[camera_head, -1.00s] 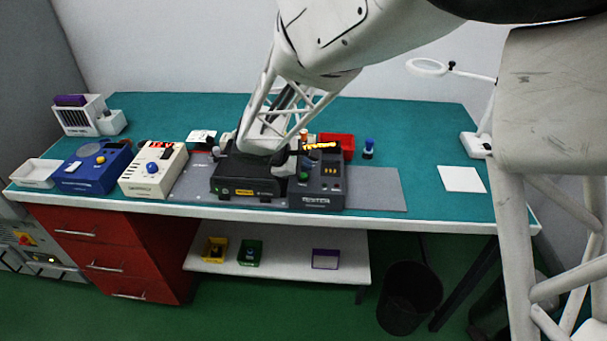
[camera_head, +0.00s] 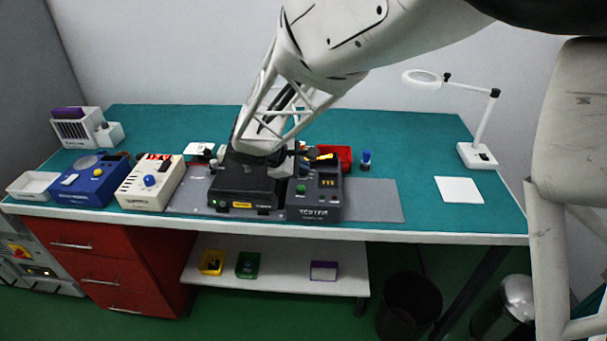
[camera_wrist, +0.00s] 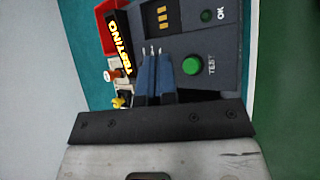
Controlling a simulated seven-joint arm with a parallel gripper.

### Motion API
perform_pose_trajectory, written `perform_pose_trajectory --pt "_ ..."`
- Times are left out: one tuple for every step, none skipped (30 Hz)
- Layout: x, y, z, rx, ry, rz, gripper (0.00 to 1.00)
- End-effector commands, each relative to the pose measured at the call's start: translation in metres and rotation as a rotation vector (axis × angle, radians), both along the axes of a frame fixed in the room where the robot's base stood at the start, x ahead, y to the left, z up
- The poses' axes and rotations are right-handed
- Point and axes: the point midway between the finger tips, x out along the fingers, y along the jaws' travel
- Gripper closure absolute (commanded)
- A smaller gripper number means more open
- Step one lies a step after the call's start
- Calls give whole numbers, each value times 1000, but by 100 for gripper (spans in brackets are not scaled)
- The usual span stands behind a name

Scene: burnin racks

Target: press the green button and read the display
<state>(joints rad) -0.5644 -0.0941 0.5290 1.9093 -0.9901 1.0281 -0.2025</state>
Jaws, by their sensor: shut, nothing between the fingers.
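The dark tester (camera_head: 318,207) stands on a grey mat at the table's front. Its green button (camera_head: 301,189), marked TEST, also shows in the wrist view (camera_wrist: 192,65). A second green round part (camera_wrist: 207,16) beside it is marked OK. The black display (camera_wrist: 120,42) is lit and reads TESTING in yellow; it is small and blurred in the head view (camera_head: 325,157). My gripper (camera_wrist: 152,50) is shut and empty, its blue fingers together over the tester, beside the TEST button and apart from it in the picture. The fingers are hard to make out in the head view.
A black box (camera_head: 243,191) adjoins the tester's left side. A red bin (camera_head: 341,153) and a blue-topped part (camera_head: 366,159) stand behind it. Cream (camera_head: 146,190) and blue (camera_head: 92,186) units are left. The table's right side is mostly clear, with a magnifier lamp (camera_head: 478,154).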

Motion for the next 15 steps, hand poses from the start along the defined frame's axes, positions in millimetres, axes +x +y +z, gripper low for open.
perform_pose_trajectory --pt "0 0 4 1 -2 0 100" --pt "0 0 6 1 -2 0 100" --pt "0 0 9 1 -2 0 100" --pt "0 0 11 1 -2 0 100" --pt "0 0 12 1 -2 -1 100" --pt "0 0 14 0 -1 0 100" --pt "0 0 15 0 -1 0 100" --pt "0 0 15 0 -1 0 100" --pt "0 0 16 0 -1 0 100" --pt "0 0 16 0 -1 0 100" --pt "0 0 16 0 -1 0 100" --pt "0 0 16 0 -1 1 100" --pt "0 0 16 0 -1 1 100" --pt "0 0 16 0 -1 1 100" --pt "0 0 16 0 -1 0 100"
